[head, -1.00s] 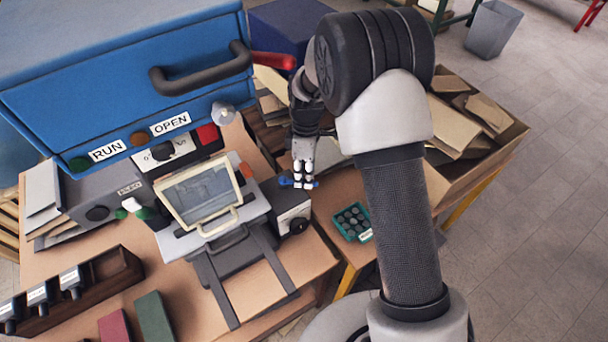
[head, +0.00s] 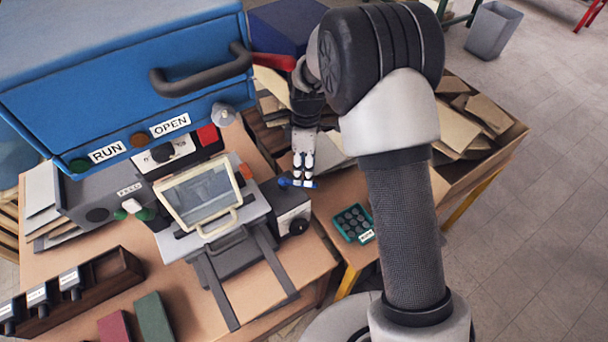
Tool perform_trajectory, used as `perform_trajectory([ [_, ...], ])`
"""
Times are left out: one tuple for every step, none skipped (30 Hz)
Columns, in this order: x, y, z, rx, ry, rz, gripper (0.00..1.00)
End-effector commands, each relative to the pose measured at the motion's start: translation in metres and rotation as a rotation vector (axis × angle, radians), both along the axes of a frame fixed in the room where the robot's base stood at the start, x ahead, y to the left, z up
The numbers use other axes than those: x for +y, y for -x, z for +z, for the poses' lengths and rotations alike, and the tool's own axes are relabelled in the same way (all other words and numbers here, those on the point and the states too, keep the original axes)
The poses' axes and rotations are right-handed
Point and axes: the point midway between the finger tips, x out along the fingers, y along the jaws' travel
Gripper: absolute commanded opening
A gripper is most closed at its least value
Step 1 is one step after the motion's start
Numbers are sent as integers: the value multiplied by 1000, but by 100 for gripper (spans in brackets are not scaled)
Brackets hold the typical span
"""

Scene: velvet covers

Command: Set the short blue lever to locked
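The short blue lever (head: 287,182) sticks out at the top right of a small grey box with a black knob (head: 290,218), right of the framed press. My gripper (head: 302,182) points down at the lever, its fingertips right at it. The lever's blue shows on both sides of the fingertips, so they cover its middle. The fingers look close together, but whether they grip the lever or only touch it is too small to tell. No locked marking is readable near the lever.
A blue machine with a black handle (head: 200,72) and a red lever (head: 272,61) stands behind at left. The cream-framed press (head: 203,195) is left of the grey box. A teal tray (head: 353,222) lies to the right. A carton box (head: 478,150) stands further right.

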Motion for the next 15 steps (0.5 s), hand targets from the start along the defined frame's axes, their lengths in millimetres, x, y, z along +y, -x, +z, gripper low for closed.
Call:
perform_trajectory([
  [0,-4,13,-7,-1,-1,35],
  [-1,-5,19,-6,-2,-1,35],
  [-1,-7,28,-6,-1,0,35],
  [-1,-8,35,-7,-1,-1,35],
  [-2,-10,41,-6,-1,0,35],
  [-2,-11,49,-6,-1,0,35],
  [-2,-12,55,-5,-1,0,35],
  [-2,-13,60,-6,-1,0,35],
  [-3,-14,67,-5,-1,0,35],
  [-3,-15,72,-4,0,0,35],
  [-3,-16,76,-3,-1,1,35],
  [-3,-17,80,-4,0,1,35],
  [-3,-17,83,-3,-1,1,35],
  [-4,-17,86,-2,0,1,35],
  [-4,-18,89,-3,0,1,35],
])
